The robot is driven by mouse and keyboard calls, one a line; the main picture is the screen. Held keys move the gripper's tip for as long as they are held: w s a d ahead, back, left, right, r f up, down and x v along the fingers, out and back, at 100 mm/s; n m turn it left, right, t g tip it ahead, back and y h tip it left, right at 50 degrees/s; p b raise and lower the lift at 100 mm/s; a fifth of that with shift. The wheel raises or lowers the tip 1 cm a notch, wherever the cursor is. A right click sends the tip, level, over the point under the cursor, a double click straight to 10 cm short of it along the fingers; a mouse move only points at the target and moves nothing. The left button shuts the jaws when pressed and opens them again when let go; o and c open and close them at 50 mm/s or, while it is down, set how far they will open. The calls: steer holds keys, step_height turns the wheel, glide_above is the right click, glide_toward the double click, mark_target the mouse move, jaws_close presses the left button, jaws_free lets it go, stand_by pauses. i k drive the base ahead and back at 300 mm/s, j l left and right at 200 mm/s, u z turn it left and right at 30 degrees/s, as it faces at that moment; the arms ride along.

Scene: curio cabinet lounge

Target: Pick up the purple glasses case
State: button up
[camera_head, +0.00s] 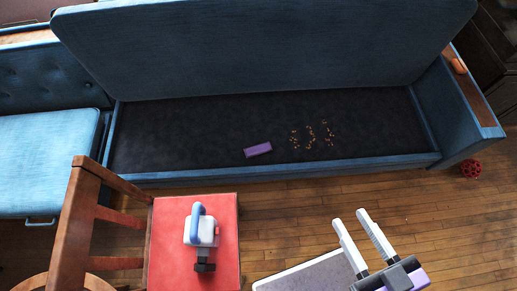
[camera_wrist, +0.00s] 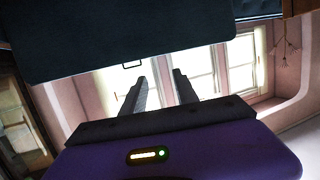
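The purple glasses case (camera_head: 257,149) is a small purple block. It lies on the dark floor of the open storage space (camera_head: 180,130) of the blue sofa, near the front edge, in the head view. My gripper (camera_head: 358,223) is at the lower right of the head view, in front of the sofa and well apart from the case. Its two pale fingers are spread with nothing between them. In the wrist view the gripper fingers (camera_wrist: 159,85) point toward bright windows, and the case does not show there.
Scattered small brown bits (camera_head: 311,136) lie right of the case. The sofa's raised blue seat (camera_head: 270,50) stands behind it. A red-topped seat (camera_head: 170,240) with a white and blue object (camera_head: 201,228) and a wooden chair (camera_head: 75,220) stand in front. A red ball (camera_head: 471,169) lies at right.

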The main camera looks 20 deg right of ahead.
mark_target(264, 147)
steer(key=i+l, duration=0.1)
steer(key=l, duration=0.3)
steer(key=i+l, duration=0.15)
steer(key=l, duration=0.2)
steer(key=i+l+u, duration=0.1)
steer(key=l, duration=0.3)
steer(key=i+l, duration=0.15)
steer(key=l, duration=0.2)
steer(key=i+l, duration=0.1)
steer(key=l, duration=0.3)
steer(key=i+l, duration=0.1)
steer(key=l, duration=0.3)
steer(key=j+u, duration=0.05)
